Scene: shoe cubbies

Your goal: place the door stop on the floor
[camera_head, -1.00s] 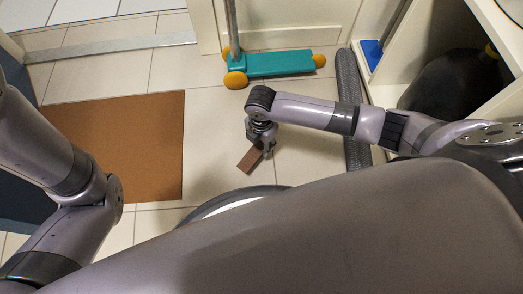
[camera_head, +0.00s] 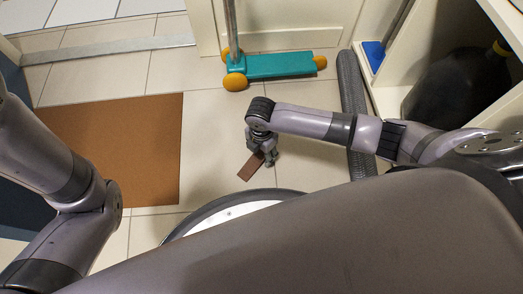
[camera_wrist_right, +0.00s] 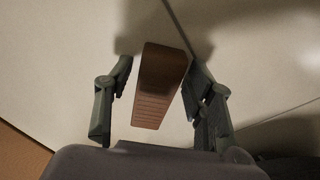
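The brown, ridged door stop (camera_head: 250,166) is below my right gripper (camera_head: 264,158), over the light tiled floor. In the right wrist view the door stop (camera_wrist_right: 160,85) lies between the two fingers of the right gripper (camera_wrist_right: 160,105). The fingers are spread, with a gap showing on each side of the door stop. It appears to rest on the floor, but its underside is hidden. My left arm shows at the left; its gripper is out of view.
An orange-brown mat (camera_head: 120,140) lies to the left. A teal scooter (camera_head: 275,66) with yellow wheels stands behind. A grey ribbed roll (camera_head: 353,110) lies to the right, before cubbies holding a dark rounded object (camera_head: 450,85). Tiles around the door stop are bare.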

